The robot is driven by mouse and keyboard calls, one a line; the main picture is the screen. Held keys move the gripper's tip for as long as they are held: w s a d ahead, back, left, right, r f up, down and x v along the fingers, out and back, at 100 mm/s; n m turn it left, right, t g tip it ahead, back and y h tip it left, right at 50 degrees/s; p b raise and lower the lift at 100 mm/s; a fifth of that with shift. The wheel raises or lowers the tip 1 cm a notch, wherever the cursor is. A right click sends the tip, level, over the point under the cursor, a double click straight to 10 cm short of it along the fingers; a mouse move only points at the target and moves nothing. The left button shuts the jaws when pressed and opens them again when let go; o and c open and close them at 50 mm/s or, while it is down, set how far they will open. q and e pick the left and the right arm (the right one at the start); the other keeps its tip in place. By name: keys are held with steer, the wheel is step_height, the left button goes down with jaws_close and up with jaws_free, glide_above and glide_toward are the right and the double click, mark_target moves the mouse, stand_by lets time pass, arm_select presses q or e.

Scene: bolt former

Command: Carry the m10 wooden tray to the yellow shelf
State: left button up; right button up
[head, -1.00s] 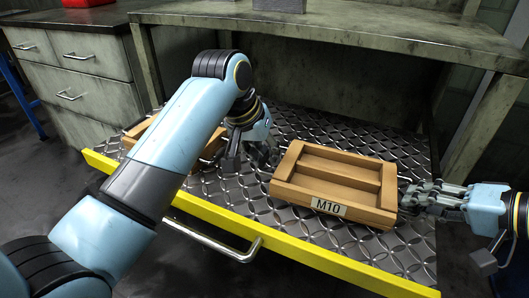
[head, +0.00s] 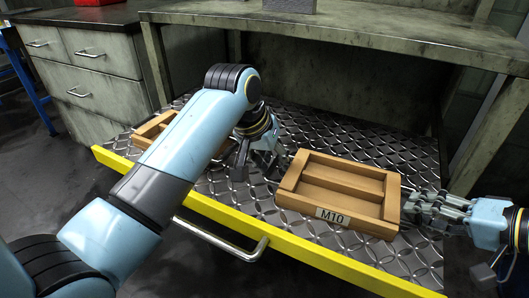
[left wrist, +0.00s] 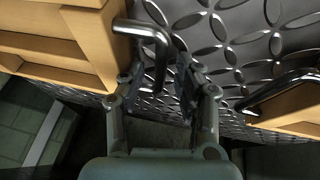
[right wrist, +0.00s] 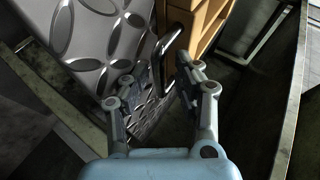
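The M10 wooden tray (head: 333,214) lies on the drawer's metal plate, its label facing front. It also shows in the left wrist view (left wrist: 75,50) and right wrist view (right wrist: 205,22). My left gripper (head: 268,160) is at the tray's left end. In the left wrist view its fingers (left wrist: 158,75) are apart, with the tray's metal handle (left wrist: 152,32) between or just beyond them. My right gripper (head: 416,204) is at the right end. In the right wrist view its fingers (right wrist: 158,78) are apart, with the other handle (right wrist: 166,44) between or just beyond them. Contact cannot be told.
The open drawer (head: 370,255) has a yellow front edge (head: 310,257) and a metal handle (head: 215,240). A second wooden tray (head: 150,130) lies at left, partly behind my left arm. A workbench top (head: 350,32) overhangs the back. A grey cabinet (head: 85,70) stands left.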

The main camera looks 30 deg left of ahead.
arm_select(q)
steer(key=shift+r, duration=0.1)
arm_select(e)
steer(key=shift+s+d, duration=0.1)
arm_select(q)
steer(key=v, duration=0.7)
steer(key=shift+s+r, duration=0.2)
steer(key=shift+r, duration=0.15)
arm_select(e)
steer(key=v, duration=0.7)
steer(key=shift+d+r, duration=0.25)
